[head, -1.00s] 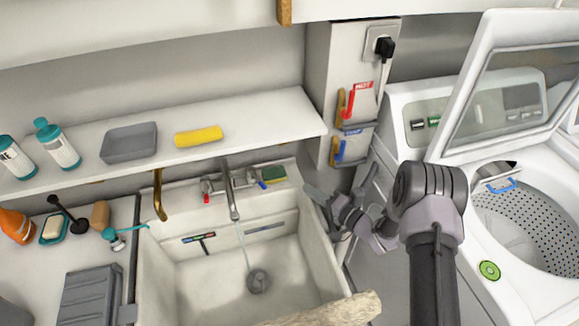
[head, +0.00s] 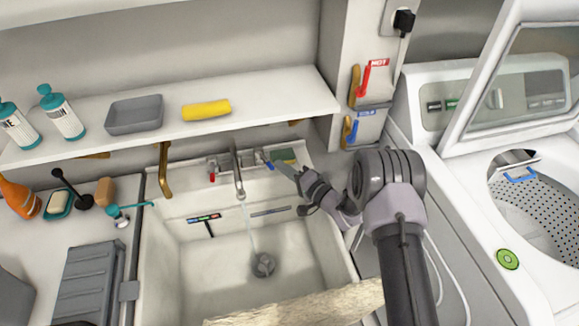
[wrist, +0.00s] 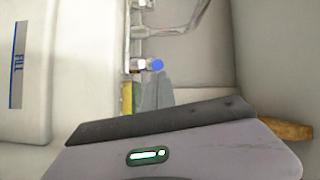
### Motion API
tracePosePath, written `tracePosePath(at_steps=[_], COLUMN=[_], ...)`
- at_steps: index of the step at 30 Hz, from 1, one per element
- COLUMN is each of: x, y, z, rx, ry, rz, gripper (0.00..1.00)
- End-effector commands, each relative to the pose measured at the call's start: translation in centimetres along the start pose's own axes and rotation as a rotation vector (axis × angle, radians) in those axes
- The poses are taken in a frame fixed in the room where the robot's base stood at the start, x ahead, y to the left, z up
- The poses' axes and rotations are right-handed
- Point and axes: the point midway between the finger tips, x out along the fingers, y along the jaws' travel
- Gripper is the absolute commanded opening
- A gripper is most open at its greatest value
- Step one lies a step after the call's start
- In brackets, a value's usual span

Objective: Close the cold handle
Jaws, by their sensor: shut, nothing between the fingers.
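The sink faucet (head: 238,180) has a blue-marked cold handle (head: 268,166) on its right and a red-marked handle (head: 212,176) on its left. A thin stream of water falls from the spout into the basin. My gripper (head: 284,170) is shut and empty, its fingertips just right of the blue-marked handle. In the wrist view the blue knob end (wrist: 157,65) shows just beyond the grey fingertips (wrist: 153,92); I cannot tell whether they touch. A blue lever (head: 350,130) is on the wall panel below a red lever labelled HOT (head: 365,78).
A green and yellow sponge (head: 286,156) lies beside the fingertips. A white shelf (head: 270,95) overhangs the back of the sink (head: 160,260). A pale board (head: 300,305) crosses the sink's front. The washing machine (head: 455,200) stands at the right with its lid up.

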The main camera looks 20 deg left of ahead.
Motion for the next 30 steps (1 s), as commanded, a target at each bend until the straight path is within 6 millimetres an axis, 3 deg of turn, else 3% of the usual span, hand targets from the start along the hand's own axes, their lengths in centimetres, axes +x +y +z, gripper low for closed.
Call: tracePosePath(at_steps=[8,17,30], x=[0.0,0.7,1.2], y=[0.0,-0.6,-0.7], z=[0.1,3.6,3.5], rx=[0.000,0.000,-0.002], ry=[-0.001,-0.003,-0.008], rz=[0.000,0.000,-0.002], gripper=[0.00,0.00,0.00])
